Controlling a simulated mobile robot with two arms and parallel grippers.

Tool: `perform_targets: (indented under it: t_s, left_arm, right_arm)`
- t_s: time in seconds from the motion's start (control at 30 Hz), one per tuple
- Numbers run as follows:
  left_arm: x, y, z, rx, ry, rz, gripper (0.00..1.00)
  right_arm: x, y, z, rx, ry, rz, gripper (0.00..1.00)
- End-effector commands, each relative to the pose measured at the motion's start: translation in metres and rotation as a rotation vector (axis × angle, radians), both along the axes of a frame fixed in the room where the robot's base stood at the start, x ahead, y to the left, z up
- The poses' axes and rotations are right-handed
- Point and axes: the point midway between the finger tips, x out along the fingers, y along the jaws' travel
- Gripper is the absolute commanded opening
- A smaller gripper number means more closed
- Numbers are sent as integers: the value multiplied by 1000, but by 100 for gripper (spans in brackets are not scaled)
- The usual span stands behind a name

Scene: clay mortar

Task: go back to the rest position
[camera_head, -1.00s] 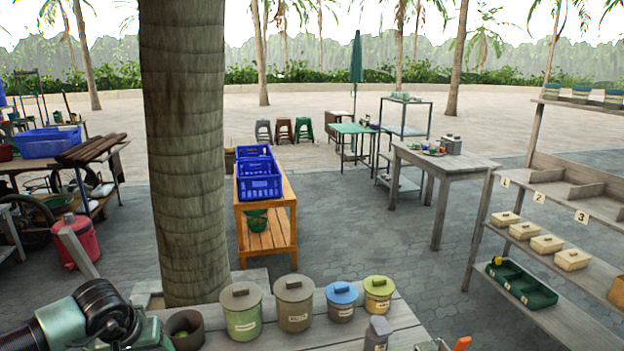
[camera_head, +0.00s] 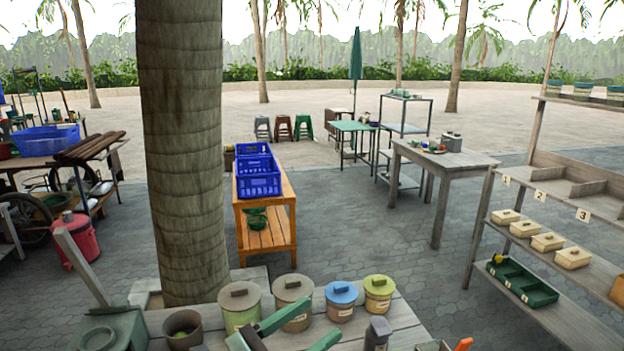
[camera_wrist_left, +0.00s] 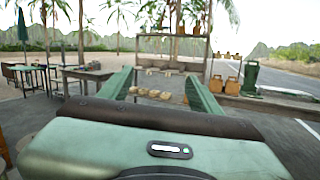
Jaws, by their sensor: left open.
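My left gripper (camera_head: 322,318) shows at the bottom of the head view, with its two green fingers spread apart and nothing between them. In that picture one finger overlaps the lower parts of the lidded jars. I cannot tell whether it touches any of them. In the left wrist view the open fingers (camera_wrist_left: 160,84) point outward toward the shelf rack. My right gripper is in neither view.
The wooden table (camera_head: 405,312) close in front holds a green jar (camera_head: 240,306), a grey-brown jar (camera_head: 292,291), a blue-lidded jar (camera_head: 341,300), a yellow-lidded jar (camera_head: 378,294) and an open pot (camera_head: 183,329). A thick trunk (camera_head: 182,150) rises behind it. A shelf rack (camera_head: 545,190) stands at right.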

Motion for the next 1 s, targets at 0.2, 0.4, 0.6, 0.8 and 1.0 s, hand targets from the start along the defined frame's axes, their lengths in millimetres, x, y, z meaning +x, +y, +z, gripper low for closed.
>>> perform_targets:
  t_s: [0.2, 0.4, 0.6, 0.8, 1.0]
  left_arm:
    - [21, 111, -26, -1070, 774, 366, 63]
    - [-33, 189, -145, -1831, 1257, 754, 63]
    - [-117, 209, -225, -2305, 1468, 1114, 63]
    - [-187, 209, -261, 2316, -1373, -1263, 63]
    - [-250, 202, -279, 2088, -1145, -1273, 63]
  right_arm:
    - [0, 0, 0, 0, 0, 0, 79]
    - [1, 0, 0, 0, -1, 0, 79]
    - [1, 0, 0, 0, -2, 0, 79]
    - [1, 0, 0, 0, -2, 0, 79]
    - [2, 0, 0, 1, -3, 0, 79]
